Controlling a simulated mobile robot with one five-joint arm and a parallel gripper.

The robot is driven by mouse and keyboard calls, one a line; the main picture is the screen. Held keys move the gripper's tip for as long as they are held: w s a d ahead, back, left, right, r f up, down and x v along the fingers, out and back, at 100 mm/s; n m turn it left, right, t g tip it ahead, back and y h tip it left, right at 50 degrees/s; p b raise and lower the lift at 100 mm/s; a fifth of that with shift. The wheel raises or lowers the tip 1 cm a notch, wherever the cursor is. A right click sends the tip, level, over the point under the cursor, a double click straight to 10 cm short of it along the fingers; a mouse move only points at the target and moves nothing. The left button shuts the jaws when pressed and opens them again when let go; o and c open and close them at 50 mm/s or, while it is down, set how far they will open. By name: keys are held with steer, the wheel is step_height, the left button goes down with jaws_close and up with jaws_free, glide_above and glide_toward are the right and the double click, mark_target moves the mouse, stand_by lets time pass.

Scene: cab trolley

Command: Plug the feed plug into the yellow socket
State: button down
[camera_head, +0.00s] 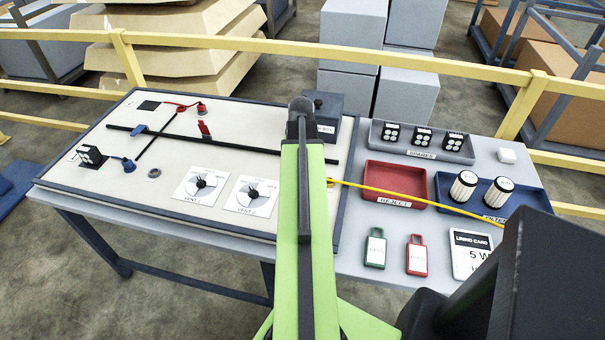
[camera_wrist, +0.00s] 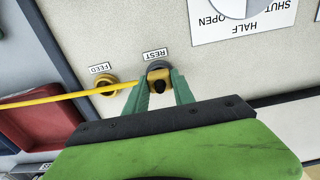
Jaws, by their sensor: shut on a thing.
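In the wrist view, my gripper (camera_wrist: 162,88) has its two green fingers on either side of the yellow feed plug (camera_wrist: 159,74) and is shut on it. The plug has a dark round middle and is right by the REST label. I cannot tell whether it is seated there or lifted. The yellow socket (camera_wrist: 105,78) is to the left of the plug, by the FEED label. The yellow cable (camera_wrist: 55,97) runs from the plug leftward, crossing in front of the socket. In the head view, my arm hides the gripper, and the cable (camera_head: 410,195) leads off to the right.
A red REJECT tray (camera_head: 390,183), a blue tray with white filters (camera_head: 527,198) and a SPARES tray (camera_head: 420,142) are on the right. The panel board at left holds vent dials (camera_head: 200,185) and coloured plugs. A dark box (camera_head: 335,110) stands behind my arm. Yellow rails (camera_head: 420,62) run behind.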

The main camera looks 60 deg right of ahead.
steer(key=shift+r, duration=0.15)
steer(key=shift+r+p, duration=2.9)
steer(key=shift+p, duration=0.15)
